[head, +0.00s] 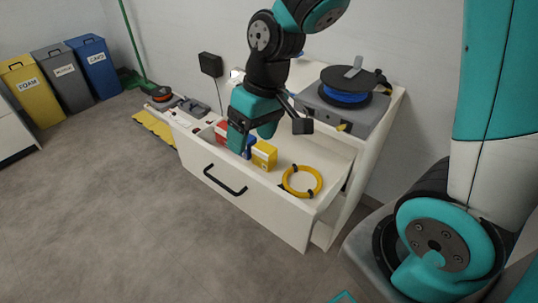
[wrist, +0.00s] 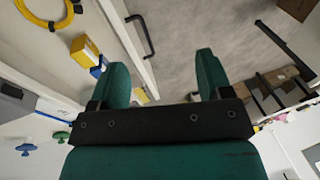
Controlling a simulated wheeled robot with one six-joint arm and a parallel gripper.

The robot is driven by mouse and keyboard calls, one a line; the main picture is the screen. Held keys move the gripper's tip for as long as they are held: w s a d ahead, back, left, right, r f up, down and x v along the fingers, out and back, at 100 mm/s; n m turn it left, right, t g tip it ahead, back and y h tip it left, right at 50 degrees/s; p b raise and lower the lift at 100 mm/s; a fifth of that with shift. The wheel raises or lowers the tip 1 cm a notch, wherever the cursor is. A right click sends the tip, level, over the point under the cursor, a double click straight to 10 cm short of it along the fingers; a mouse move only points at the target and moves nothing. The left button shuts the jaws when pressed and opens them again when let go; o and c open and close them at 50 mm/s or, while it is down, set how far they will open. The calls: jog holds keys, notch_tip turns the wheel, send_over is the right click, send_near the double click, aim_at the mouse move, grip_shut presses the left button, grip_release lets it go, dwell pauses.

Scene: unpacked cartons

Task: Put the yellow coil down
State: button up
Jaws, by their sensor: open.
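The yellow coil (head: 303,195) lies flat on the floor of the open white drawer (head: 240,193), near its right end, with dark ties around it. It also shows at the upper left corner of the wrist view (wrist: 40,21), partly cut off. My gripper (head: 250,143) is over the left-middle part of the drawer, to the left of the coil and apart from it. In the wrist view, its two green fingers (wrist: 162,68) are spread with nothing between them.
A yellow box (head: 264,155) stands in the drawer between my gripper and the coil, with blue and red items beside it. A grey case with a blue reel (head: 346,97) sits on the cabinet top. Bins (head: 93,66) stand far left. The floor in front is clear.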

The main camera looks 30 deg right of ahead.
jog(key=s+a+r+n, duration=0.1)
jog(key=s+r, duration=0.1)
jog(key=s, duration=0.2)
jog(key=s+a+r+n, duration=0.1)
jog(key=s+a+r, duration=0.1)
jog(key=s, duration=0.3)
jog(key=s+a+r+n+y, duration=0.1)
jog(key=s+a+r, duration=0.1)
jog(key=s+r, duration=0.2)
jog(key=shift+s+g, duration=0.3)
jog(key=shift+s, duration=0.2)
